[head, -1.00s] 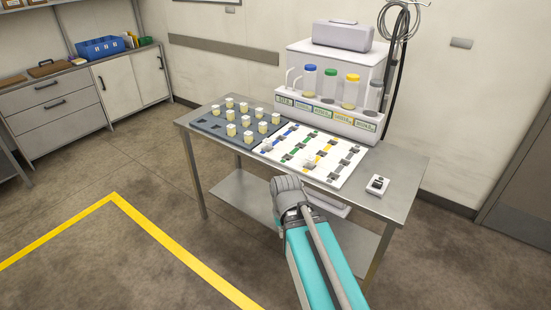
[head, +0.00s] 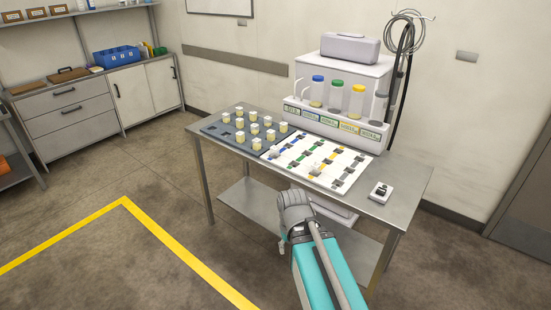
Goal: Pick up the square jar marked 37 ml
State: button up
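Several small square jars with pale yellow contents and white tops (head: 254,130) stand in a dark grey tray (head: 212,129) on the left part of the steel table. Any volume marks on them are too small to read, so I cannot tell which one is marked 37 ml. My arm reaches up from the bottom of the head view, in front of the table's front edge. My gripper is hidden or not distinguishable at the arm's end. No jar is seen held.
A yellow line (head: 185,255) marks the open floor at left.

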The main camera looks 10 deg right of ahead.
aim_at(274, 150)
jog(key=k, duration=1.15)
jog(key=z, duration=0.45)
jog(key=i, duration=2.25)
jog(key=u, duration=0.6)
